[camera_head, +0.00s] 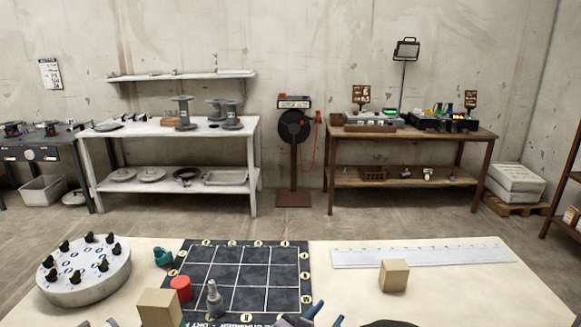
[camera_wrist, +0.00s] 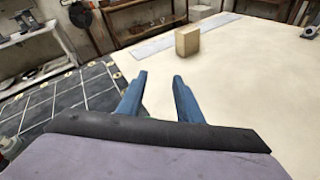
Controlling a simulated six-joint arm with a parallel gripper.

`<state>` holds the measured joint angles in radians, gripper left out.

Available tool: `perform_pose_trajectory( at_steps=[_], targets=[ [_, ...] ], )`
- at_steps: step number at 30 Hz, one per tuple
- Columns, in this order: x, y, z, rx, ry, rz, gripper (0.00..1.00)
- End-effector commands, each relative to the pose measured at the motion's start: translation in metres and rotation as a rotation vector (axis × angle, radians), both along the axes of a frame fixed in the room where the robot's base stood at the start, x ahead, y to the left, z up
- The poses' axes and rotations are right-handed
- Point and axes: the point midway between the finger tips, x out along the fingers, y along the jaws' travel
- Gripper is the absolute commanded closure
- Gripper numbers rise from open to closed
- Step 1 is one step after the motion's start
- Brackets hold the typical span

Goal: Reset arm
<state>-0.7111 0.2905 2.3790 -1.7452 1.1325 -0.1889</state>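My gripper (camera_wrist: 160,84) shows in the wrist view with its two blue fingers apart and nothing between them. In the head view only the tips of my gripper (camera_head: 322,318) show at the bottom edge, in front of the dark gridded mat. The rest of my arm is almost wholly out of the head view. A tan block (camera_head: 394,275) stands on the pale table to the right of the gripper. The block also shows in the wrist view (camera_wrist: 187,42), beyond the fingertips and apart from them.
On the table are a dark gridded mat (camera_head: 240,272), a round grey base with black knobs (camera_head: 84,280), a green piece (camera_head: 163,257), a red cylinder (camera_head: 181,288), a grey fitting (camera_head: 214,299), another tan block (camera_head: 159,308) and a long ruler (camera_head: 422,255). The right front is clear.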

Motion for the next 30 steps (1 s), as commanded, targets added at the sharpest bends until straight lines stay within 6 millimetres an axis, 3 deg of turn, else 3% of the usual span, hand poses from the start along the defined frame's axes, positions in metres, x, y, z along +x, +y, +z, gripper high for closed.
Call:
perform_pose_trajectory(
  at_steps=[1, 3, 6, 10, 14, 18, 24, 30],
  targets=[
    [-0.012, -0.033, 0.008, 0.069, 0.025, -0.130, 0.67],
    [-0.034, -0.069, 0.005, 0.169, 0.059, -0.299, 0.67],
    [-0.072, -0.107, -0.001, 0.323, 0.091, -0.538, 0.67],
    [-0.123, -0.134, -0.007, 0.539, 0.107, -0.847, 0.67],
    [-0.168, -0.136, -0.009, 0.771, 0.092, -1.144, 0.67],
    [-0.200, -0.120, -0.005, 1.029, 0.039, -1.445, 0.67],
    [-0.212, -0.092, 0.009, 1.339, -0.066, -1.767, 0.67],
    [-0.209, -0.076, 0.019, 1.507, -0.139, -1.926, 0.67]
  ],
)
